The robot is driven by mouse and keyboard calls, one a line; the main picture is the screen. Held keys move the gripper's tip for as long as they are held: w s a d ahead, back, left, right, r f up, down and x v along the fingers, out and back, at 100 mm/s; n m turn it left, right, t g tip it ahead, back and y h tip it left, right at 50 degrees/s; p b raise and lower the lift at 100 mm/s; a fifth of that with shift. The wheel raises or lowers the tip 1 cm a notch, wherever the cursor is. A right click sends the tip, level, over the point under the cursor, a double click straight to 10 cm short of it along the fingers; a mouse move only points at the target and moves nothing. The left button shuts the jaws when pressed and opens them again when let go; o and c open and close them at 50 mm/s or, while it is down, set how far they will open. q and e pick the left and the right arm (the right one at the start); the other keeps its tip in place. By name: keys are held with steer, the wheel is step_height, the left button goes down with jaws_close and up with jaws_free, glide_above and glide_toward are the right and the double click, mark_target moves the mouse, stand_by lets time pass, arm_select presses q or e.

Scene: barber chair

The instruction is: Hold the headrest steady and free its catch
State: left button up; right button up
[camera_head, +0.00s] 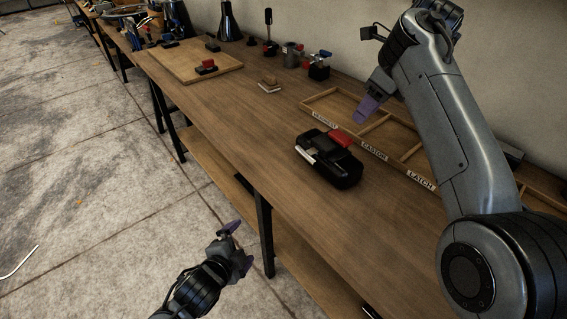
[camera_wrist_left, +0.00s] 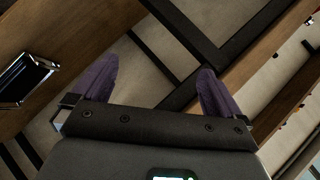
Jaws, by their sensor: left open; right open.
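The headrest (camera_head: 335,171), a black padded block with a pale metal strip on its left side, lies on the wooden workbench. A red part (camera_head: 340,138), apparently its catch, sits at its far edge. My left gripper (camera_head: 240,247) is open and empty, off the bench's front edge, apart from the headrest. In the left wrist view its two purple fingers (camera_wrist_left: 158,72) are spread with nothing between them.
A shallow wooden tray (camera_head: 397,161) with labelled compartments, two reading CASTOR and LATCH, lies behind the headrest. A board (camera_head: 190,62) with a red-and-black part is farther left. Small clamps and tools stand along the wall.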

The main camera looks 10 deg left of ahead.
arm_select(q)
steer(key=w+r+m+t, duration=0.1)
steer(key=w+r+m, duration=0.1)
steer(key=w+r, duration=0.1)
steer(key=w+a+r+m+t, duration=0.1)
steer(key=w+r+m, duration=0.1)
steer(key=w+r, duration=0.1)
steer(key=w+r+m+t+h, duration=0.1)
steer(key=w+r+m, duration=0.1)
steer(key=w+r, duration=0.1)
steer(key=shift+w+a+r+m+t, duration=0.3)
steer(key=shift+w+a+r+m, duration=0.05)
steer(key=shift+r+m, duration=0.05)
steer(key=w+a+r+m+t+h, duration=0.2)
steer(key=w+r+m+h, duration=0.1)
steer(key=w+r+m, duration=0.45)
steer(key=m+g+h, duration=0.4)
steer(key=m+h, duration=0.3)
steer(key=m, duration=0.9)
glide_toward(318, 148)
steer(key=shift+a+r+n, duration=0.25)
steer(key=shift+a, duration=0.35)
steer(key=shift+w+d+f+m, duration=0.1)
steer(key=shift+d+f+m, duration=0.05)
steer(key=shift+d+m, duration=0.35)
steer(key=x, duration=1)
steer(key=shift+d, duration=0.15)
